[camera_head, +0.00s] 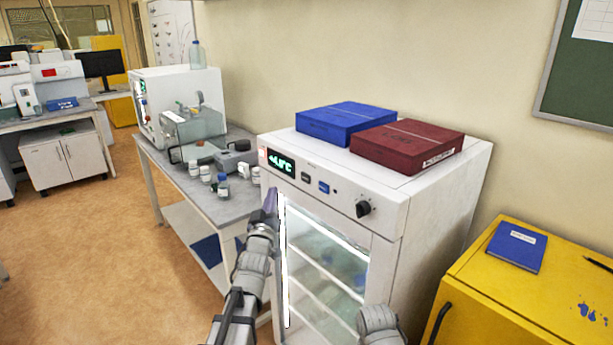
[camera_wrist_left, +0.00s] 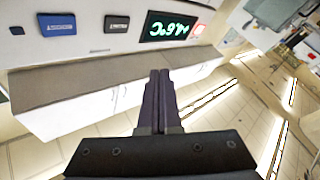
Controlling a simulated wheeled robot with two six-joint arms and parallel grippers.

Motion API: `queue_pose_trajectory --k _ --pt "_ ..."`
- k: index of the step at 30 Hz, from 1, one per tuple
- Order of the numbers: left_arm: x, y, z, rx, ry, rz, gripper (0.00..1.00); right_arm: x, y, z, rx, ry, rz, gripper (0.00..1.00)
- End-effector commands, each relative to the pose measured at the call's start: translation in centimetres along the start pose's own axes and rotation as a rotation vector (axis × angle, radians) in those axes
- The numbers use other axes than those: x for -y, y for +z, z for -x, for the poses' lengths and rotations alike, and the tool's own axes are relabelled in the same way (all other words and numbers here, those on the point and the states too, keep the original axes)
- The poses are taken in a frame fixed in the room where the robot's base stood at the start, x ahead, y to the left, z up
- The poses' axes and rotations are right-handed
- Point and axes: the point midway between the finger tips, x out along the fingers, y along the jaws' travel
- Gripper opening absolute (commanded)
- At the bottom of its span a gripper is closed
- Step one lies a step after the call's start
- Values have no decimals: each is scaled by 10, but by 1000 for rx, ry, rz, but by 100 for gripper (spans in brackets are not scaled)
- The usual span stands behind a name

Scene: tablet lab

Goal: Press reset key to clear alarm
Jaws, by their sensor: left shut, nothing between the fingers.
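A white cabinet (camera_head: 420,215) with a glass door has a control panel on its upper front. The panel carries a lit green display (camera_head: 281,162), a dark key (camera_head: 306,176), a blue key (camera_head: 324,187) and a black knob (camera_head: 364,208). A pinkish-red lamp (camera_head: 262,155) glows left of the display. The left wrist view also shows the blue key (camera_wrist_left: 57,24), dark key (camera_wrist_left: 116,24), display (camera_wrist_left: 172,27) and lamp (camera_wrist_left: 199,30); the key labels are unreadable. My left gripper (camera_head: 271,197) is shut and empty, below the display and apart from the keys.
A blue box (camera_head: 345,117) and a dark red box (camera_head: 405,140) lie on the cabinet. A grey bench (camera_head: 215,180) with bottles stands to its left, a yellow cabinet (camera_head: 530,285) to its right. Part of my right arm shows at the bottom. Open floor lies left.

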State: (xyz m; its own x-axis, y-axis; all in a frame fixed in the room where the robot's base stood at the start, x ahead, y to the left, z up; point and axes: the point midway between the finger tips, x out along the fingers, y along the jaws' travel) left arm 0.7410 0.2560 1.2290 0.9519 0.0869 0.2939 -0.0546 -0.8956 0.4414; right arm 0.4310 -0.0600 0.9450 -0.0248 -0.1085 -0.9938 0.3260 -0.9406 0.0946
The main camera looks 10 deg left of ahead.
Motion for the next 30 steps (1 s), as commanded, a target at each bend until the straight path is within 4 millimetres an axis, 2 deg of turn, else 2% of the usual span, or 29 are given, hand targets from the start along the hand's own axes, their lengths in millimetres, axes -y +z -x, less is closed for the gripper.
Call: queue_pose_trajectory --k 13,30 --pt "-2 2 -4 -2 1 1 0 0 0 0 0 0 0 50" --pt "-37 37 -53 -1 2 2 0 0 0 0 0 0 0 50"
